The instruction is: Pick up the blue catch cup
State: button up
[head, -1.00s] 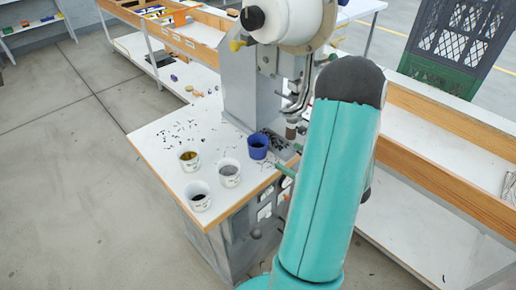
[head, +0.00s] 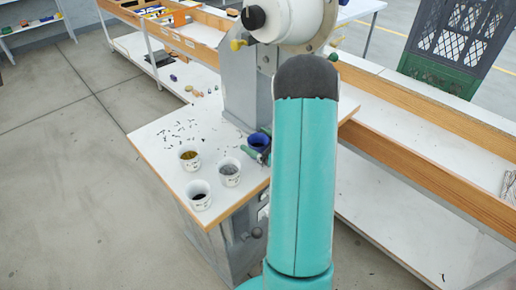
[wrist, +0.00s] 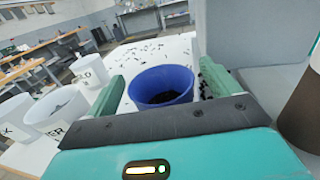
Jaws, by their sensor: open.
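The blue catch cup (head: 258,141) stands on the white press table (head: 160,135), at the foot of the grey press, partly hidden by my gripper and arm in the head view. In the wrist view the blue cup (wrist: 163,88) is upright, its open rim facing me. My gripper (wrist: 157,88) is open, with one green finger to the left of the cup and the other to its right. The cup lies between or just beyond the fingertips; contact is not visible. In the head view a green finger of my gripper (head: 256,156) shows at the cup's near side.
Three white cups (head: 189,160) stand left of the blue cup, and the wrist view shows them at left (wrist: 60,110). The press column (head: 241,90) rises right behind the cup. Small dark scraps (head: 180,130) lie scattered on the table.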

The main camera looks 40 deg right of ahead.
jog(key=shift+w, duration=0.1)
jog(key=c, duration=1.1)
jog(key=shift+r, duration=0.15)
